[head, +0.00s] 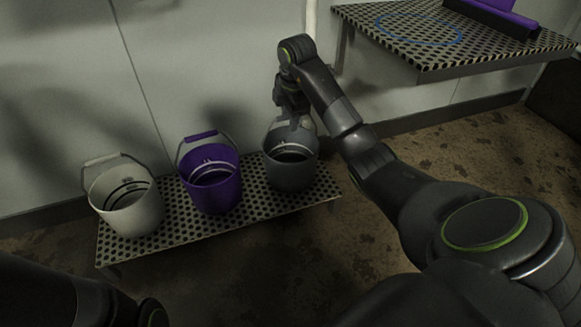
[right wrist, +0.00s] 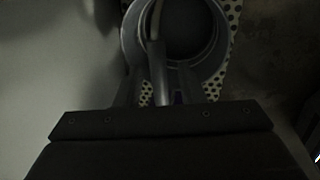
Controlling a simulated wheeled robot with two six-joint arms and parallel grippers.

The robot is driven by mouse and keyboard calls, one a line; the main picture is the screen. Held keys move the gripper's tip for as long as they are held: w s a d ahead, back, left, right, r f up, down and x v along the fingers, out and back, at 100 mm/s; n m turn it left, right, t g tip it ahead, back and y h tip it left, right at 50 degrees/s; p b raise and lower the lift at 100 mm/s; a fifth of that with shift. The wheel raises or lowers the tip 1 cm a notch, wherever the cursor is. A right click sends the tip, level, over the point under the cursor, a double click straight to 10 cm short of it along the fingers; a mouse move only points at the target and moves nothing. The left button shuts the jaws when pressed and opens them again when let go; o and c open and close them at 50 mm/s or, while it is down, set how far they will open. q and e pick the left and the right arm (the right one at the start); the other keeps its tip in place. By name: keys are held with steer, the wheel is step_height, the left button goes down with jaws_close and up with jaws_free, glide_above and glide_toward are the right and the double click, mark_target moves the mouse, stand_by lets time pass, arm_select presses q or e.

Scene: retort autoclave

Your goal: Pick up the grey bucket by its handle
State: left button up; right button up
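The grey bucket (head: 291,172) stands upright at the right end of a low perforated bench (head: 240,215). My right gripper (head: 295,122) is just above its rim, pointing down from the arm at the right. In the right wrist view the bucket's round rim (right wrist: 128,40) is below the fingers. The handle (right wrist: 158,62) runs between the two fingers of the right gripper (right wrist: 160,82), which stand apart, one on each side of it. I cannot tell whether either finger touches it. My left gripper is out of view.
A purple bucket (head: 212,190) and a white bucket (head: 128,210) stand left of the grey one on the bench. A wall (head: 200,70) is close behind. A higher perforated table (head: 395,45) holds a blue ring and a purple-and-black object at the upper right.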

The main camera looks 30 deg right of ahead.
steer(key=shift+c, duration=0.2)
jaws_close()
stand_by(0.3)
